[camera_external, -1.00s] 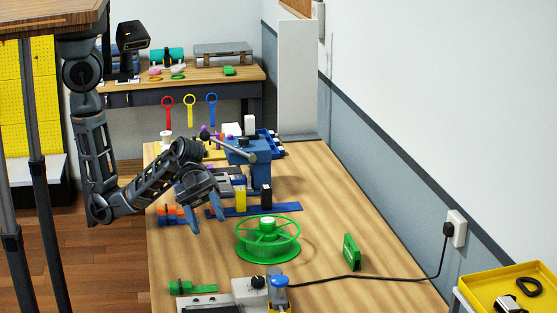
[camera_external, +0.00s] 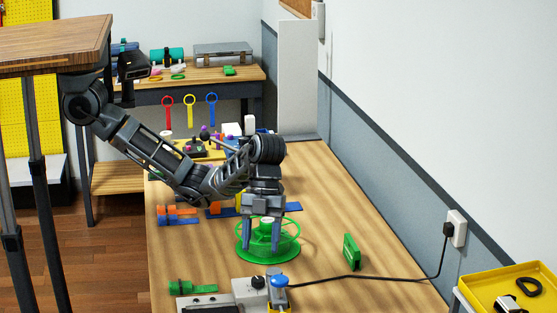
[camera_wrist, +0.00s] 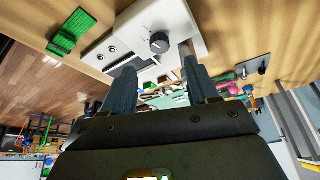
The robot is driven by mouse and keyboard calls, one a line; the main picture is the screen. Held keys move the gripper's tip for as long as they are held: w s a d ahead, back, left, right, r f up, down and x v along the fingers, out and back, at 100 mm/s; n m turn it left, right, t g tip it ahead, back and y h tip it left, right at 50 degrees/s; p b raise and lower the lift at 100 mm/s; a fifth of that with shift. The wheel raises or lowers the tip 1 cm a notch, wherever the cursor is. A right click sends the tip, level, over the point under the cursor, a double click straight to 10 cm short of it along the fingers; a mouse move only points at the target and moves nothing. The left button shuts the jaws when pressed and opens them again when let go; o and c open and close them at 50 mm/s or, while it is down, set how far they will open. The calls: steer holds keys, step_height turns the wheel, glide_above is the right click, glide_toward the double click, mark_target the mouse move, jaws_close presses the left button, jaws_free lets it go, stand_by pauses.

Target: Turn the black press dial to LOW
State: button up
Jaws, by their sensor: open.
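The black press dial (camera_external: 257,282) sits on top of a light grey press box (camera_external: 245,293) at the front of the bench. In the wrist view the dial (camera_wrist: 159,42) is a round black knob on the pale box (camera_wrist: 175,20), above and between my fingers. Its marks are too small to read. My gripper (camera_external: 262,248) points down, open and empty, in front of the green spool (camera_external: 285,248) and behind the press. My gripper (camera_wrist: 163,85) also shows in the wrist view, its two fingers apart and not touching the dial.
A blue knob (camera_external: 279,281) stands right beside the dial. A black cable runs from the press to a wall socket (camera_external: 456,228).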

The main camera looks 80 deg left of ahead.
mark_target(258, 279)
steer(key=shift+x, duration=3.85)
steer(key=c, duration=1)
steer(key=shift+c, duration=0.2)
